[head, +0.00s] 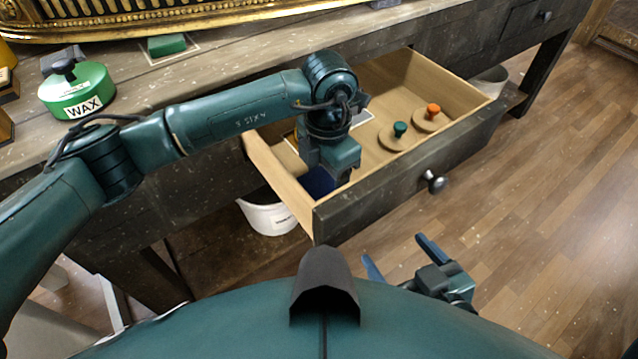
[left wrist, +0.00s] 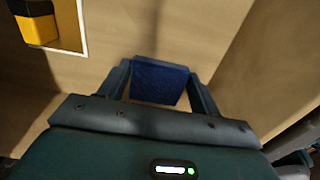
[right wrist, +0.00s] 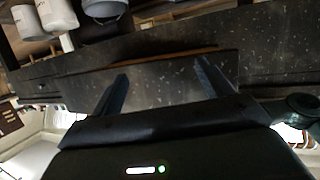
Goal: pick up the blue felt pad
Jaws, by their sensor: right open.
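The blue felt pad (head: 318,182) lies low in the near left corner of the open drawer, partly hidden by my left gripper (head: 330,178). In the left wrist view the pad (left wrist: 160,82) fills the space between the fingertips of my left gripper (left wrist: 160,75). Both fingertips meet its side edges, and the jaws look shut on it. I cannot tell whether the pad touches the drawer floor. My right gripper (head: 402,258) is open and empty outside the drawer, in front of it; its spread fingers also show in the right wrist view (right wrist: 162,78).
The wooden drawer (head: 385,168) has raised walls around my left gripper. Two round discs with a green knob (head: 400,129) and an orange knob (head: 432,110) lie in its right part. A yellow and black item (left wrist: 38,25) is near the pad. A wax tin (head: 77,90) stands on the tabletop.

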